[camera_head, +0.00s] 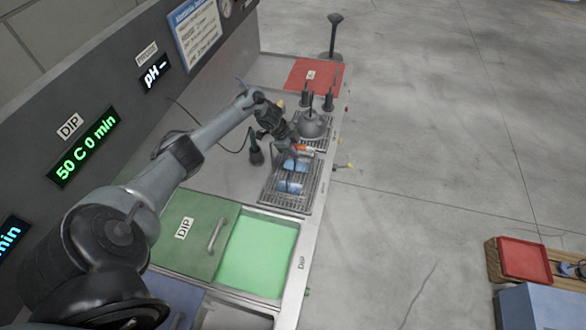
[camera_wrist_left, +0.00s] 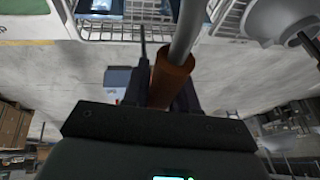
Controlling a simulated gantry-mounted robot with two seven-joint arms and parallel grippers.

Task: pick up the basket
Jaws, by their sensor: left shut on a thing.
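The wire basket (camera_head: 273,192) sits over a grated station on the bench in the head view, with blue pieces (camera_head: 290,186) inside. Its wire wall (camera_wrist_left: 100,30) also shows at the top of the left wrist view. My left gripper (camera_head: 297,146) is at the far end of the basket. It is shut on the basket's orange-brown handle (camera_wrist_left: 170,80), with a finger on each side and a grey rod running up from it. Whether the basket is clear of the grate cannot be told. My right gripper is not in view.
A grey domed vessel (camera_head: 313,126) with black knobs stands just beyond the basket. A green lid (camera_head: 195,235) and an open green bath (camera_head: 260,255) are nearer. Open floor is on the right.

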